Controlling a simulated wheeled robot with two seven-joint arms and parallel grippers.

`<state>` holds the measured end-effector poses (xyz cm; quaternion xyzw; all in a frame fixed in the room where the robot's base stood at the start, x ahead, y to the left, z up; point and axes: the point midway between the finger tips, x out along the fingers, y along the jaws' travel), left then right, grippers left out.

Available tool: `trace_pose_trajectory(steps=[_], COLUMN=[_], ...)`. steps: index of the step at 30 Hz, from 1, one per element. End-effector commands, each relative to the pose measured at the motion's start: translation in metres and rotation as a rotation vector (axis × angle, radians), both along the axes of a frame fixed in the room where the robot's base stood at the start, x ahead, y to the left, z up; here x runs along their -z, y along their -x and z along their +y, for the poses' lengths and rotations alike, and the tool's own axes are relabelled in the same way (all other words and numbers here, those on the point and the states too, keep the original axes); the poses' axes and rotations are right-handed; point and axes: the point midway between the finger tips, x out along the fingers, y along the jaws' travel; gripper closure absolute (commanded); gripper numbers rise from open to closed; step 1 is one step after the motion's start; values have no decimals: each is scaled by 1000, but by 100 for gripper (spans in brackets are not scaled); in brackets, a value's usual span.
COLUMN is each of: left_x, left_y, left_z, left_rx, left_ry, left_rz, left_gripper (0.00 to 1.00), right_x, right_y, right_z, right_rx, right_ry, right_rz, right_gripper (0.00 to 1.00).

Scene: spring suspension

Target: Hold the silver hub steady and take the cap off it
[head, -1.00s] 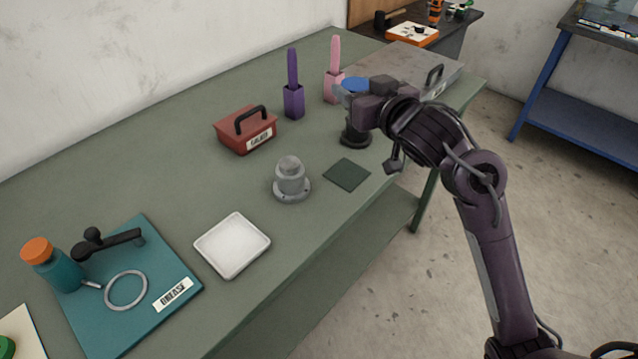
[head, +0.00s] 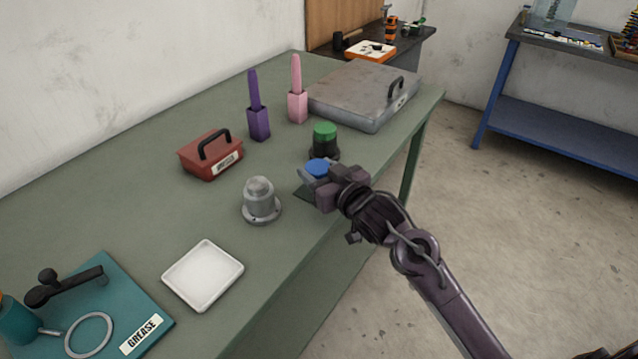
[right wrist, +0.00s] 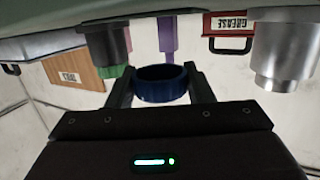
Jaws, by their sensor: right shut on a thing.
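The silver hub (head: 261,203) stands upright on the green workbench, with a wide flange at its base and a narrower grey top (head: 259,186). It also shows in the right wrist view (right wrist: 285,55), at the right and upside down. My right gripper (head: 312,176) is shut on a round blue cap-like piece (head: 319,167), held over the dark square mat (head: 299,193), to the right of the hub and apart from it. The blue piece also sits between the fingers in the right wrist view (right wrist: 161,84). My left gripper is out of view, and nothing holds the hub.
A black post with a green top (head: 324,139) stands just behind my right gripper. A white tray (head: 203,274) lies front left of the hub. A red box (head: 211,156), purple holder (head: 258,121), pink holder (head: 297,104) and grey metal case (head: 364,92) stand farther back.

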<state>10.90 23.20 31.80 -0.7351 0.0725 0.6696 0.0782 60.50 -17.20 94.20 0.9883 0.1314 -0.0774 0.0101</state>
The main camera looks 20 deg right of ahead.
Motion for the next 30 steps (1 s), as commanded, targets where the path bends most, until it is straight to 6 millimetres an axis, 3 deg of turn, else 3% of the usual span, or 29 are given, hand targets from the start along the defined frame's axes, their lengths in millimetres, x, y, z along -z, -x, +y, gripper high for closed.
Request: trace_pose_trajectory(steps=[1,6,30], left_x=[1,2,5], left_y=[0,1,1], left_z=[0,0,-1], left_rx=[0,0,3], left_ry=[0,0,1], left_rz=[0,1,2], left_gripper=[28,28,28], right_x=[12,32,46], right_y=[1,0,0], right_z=[0,0,0], right_rx=[1,1,0], right_ry=[0,-1,0], right_rz=[6,3,2], right_gripper=[74,74,74])
